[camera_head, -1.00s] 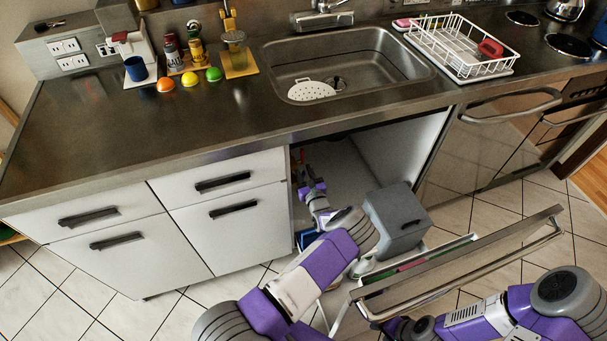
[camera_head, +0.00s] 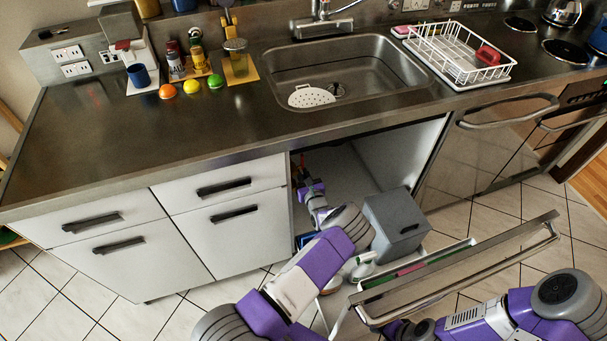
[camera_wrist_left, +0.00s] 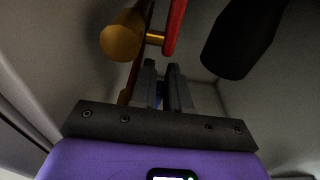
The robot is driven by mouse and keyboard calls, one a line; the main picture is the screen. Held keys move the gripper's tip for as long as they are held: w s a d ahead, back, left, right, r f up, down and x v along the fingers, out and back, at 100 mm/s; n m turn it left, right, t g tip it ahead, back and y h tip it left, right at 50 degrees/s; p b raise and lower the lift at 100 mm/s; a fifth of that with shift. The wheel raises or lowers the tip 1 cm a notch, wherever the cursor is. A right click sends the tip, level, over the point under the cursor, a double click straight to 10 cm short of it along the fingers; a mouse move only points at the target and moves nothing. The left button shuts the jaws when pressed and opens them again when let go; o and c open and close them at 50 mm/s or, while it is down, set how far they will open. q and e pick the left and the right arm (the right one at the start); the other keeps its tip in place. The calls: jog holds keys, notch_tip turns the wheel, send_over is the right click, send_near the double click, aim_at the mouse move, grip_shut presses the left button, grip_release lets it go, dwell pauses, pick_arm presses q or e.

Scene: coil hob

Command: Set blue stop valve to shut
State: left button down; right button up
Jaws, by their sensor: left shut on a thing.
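My left gripper (camera_head: 304,184) reaches into the open cabinet under the sink. In the left wrist view its two fingers (camera_wrist_left: 163,88) are close together, with a small patch of blue, the blue stop valve's handle (camera_wrist_left: 160,93), between them. The fingers hide most of that handle, so its angle is not clear. Beside it are a red lever (camera_wrist_left: 175,28) and a brass valve body (camera_wrist_left: 122,38) on a pipe. The red lever also shows small in the head view (camera_head: 301,160).
A grey box (camera_head: 396,225) stands right of my left forearm, near the pulled-out drawer front with its metal rail (camera_head: 455,270). A dark cylinder (camera_wrist_left: 243,38) hangs right of the fingers. White cabinet walls are close around the gripper.

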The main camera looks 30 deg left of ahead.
pick_arm(q)
jog(key=shift+w+a+r+g+h+p, duration=0.3)
jog(key=shift+g+h+p, duration=0.25)
jog(key=shift+p, duration=0.35)
jog(key=shift+w+a+f+g+h+p, duration=0.15)
jog(key=shift+a+f+g+h+p, duration=0.1)
jog(key=shift+f+g+h+p, duration=0.15)
pick_arm(e)
notch_tip(320, 180, up, 4)
jog(key=shift+f, duration=0.25)
pick_arm(q)
jog(key=c, duration=1.2)
grip_release()
jog(key=shift+r, duration=0.1)
